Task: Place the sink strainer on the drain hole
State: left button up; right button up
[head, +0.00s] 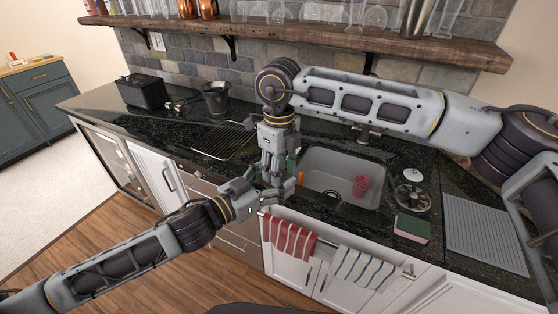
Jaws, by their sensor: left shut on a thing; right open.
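The sink (342,160) is a light grey basin set in the dark counter. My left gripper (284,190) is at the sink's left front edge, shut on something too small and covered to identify. My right gripper (272,176) points down just above and beside it, open. The two grippers are very close together, and I cannot tell whether they touch.
A red cup (361,186) and a partly hidden orange thing (300,178) are in the sink. A white knobbed piece (413,175), a green and pink sponge (411,228) and a ridged mat (484,234) lie right of it. A wire rack (222,140) is left. A shelf (330,37) hangs above.

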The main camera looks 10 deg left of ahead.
jog(key=shift+f, duration=0.2)
jog(key=shift+c, duration=0.3)
grip_shut()
pick_arm(q)
jog(key=o, duration=1)
jog(key=shift+o, duration=0.2)
jog(key=shift+f, duration=0.1)
